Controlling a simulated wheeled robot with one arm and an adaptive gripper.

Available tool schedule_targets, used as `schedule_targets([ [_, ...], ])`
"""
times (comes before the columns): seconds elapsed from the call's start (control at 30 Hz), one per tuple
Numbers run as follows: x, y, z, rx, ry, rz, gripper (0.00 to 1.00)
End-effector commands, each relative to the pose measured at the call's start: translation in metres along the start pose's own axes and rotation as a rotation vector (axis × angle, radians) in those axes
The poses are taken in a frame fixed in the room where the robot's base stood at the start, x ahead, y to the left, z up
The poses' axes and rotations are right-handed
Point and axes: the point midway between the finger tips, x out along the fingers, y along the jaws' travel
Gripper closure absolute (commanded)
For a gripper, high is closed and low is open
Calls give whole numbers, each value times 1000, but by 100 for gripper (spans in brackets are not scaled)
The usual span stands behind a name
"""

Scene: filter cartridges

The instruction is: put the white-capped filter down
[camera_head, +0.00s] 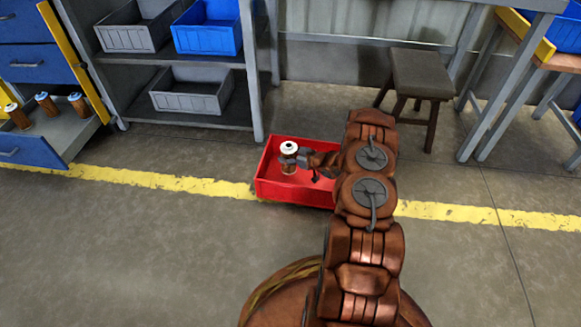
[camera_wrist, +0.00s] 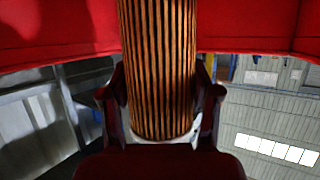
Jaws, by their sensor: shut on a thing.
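The white-capped filter (camera_head: 288,148), with a brown pleated body, is upright within the outline of the red bin (camera_head: 283,192) in the head view. My gripper (camera_head: 298,158) is shut on it from the right, near its top. In the wrist view the filter's pleated body (camera_wrist: 158,65) fills the middle between my two fingers (camera_wrist: 160,100), with a bit of white at its lower end. The red bin (camera_wrist: 55,25) spans the top of that view. I cannot tell whether the filter's base touches the bin's floor.
An open drawer (camera_head: 45,140) at the left holds a pale-capped filter (camera_head: 16,115) and two blue-capped filters (camera_head: 47,103). A shelf with grey and blue bins (camera_head: 207,30) stands behind. A stool (camera_head: 420,80) is at the back right. The bin sits across a yellow floor line.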

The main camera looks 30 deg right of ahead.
Motion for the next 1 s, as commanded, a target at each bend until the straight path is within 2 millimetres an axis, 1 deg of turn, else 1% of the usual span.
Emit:
schedule_targets([
  [0.03,3,0,7,0,0,-1,76],
  [0.17,6,-1,15,1,0,-1,76],
  [0.3,14,-2,33,1,-1,-2,76],
  [0.4,17,-1,41,1,-1,-2,76],
  [0.67,17,-1,40,0,0,-1,76],
  [0.8,18,-1,43,1,0,-1,76],
  [0.83,18,-1,43,1,0,-1,37],
  [1.0,18,0,43,0,0,-1,19],
])
